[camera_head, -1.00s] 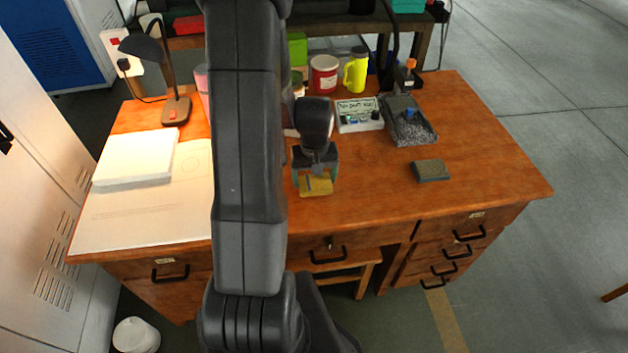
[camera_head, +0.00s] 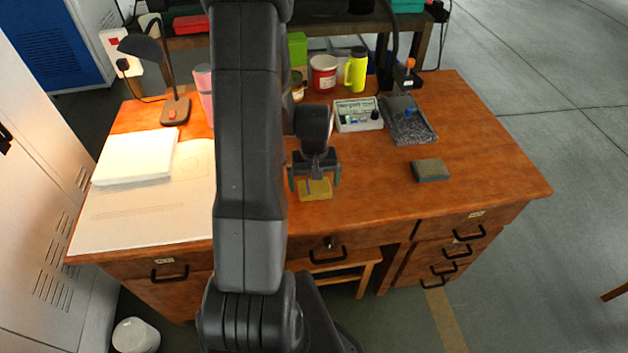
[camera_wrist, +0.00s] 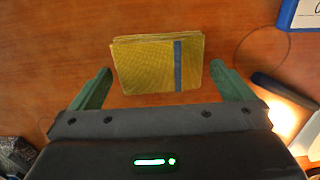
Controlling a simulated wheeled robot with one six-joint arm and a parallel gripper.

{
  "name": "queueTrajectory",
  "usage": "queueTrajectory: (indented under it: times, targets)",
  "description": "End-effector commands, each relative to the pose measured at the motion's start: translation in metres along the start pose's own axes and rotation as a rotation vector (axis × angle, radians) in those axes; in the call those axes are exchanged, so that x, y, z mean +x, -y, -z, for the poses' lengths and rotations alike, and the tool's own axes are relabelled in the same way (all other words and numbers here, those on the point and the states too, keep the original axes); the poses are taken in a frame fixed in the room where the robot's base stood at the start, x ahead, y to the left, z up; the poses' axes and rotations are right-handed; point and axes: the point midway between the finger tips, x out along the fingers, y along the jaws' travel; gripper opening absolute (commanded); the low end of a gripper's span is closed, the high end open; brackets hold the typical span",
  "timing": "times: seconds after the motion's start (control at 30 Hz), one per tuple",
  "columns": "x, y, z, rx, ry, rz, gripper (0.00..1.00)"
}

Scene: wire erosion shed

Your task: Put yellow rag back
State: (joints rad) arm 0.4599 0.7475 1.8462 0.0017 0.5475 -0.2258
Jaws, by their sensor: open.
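The yellow rag (camera_head: 317,190) is a folded, flat pad with a dark stripe. It lies on the wooden desk near the front edge, above the middle drawer. In the wrist view the rag (camera_wrist: 147,67) lies ahead of the fingers, its stripe toward the right end. My gripper (camera_head: 314,178) is open above the desk at the rag, with a green finger on either side of it. In the wrist view my gripper (camera_wrist: 163,88) shows both fingers apart with nothing between their pads that I can see held. The rag's far part is partly hidden by my gripper in the head view.
A grey-brown block (camera_head: 430,171) lies to the right. A dark tray of grey bits (camera_head: 412,130) and a white box with a label (camera_head: 357,115) stand behind. A yellow bottle (camera_head: 356,72) and a red tin (camera_head: 324,73) are at the back. Papers (camera_head: 136,158) lie left.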

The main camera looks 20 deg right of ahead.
Motion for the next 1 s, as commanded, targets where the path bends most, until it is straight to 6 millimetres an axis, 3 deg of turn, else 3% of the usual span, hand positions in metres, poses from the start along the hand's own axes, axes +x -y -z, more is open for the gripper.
queueTrajectory:
  times: [0.17,0.63,0.8,1.0]
  targets:
    - [-0.021,0.000,0.001,0.000,-0.005,-0.001,1.00]
    - [-0.105,0.000,0.001,0.000,-0.005,-0.001,1.00]
    - [-0.119,0.000,0.000,0.000,-0.001,0.000,1.00]
    - [-0.122,0.000,0.000,0.000,0.000,0.000,1.00]
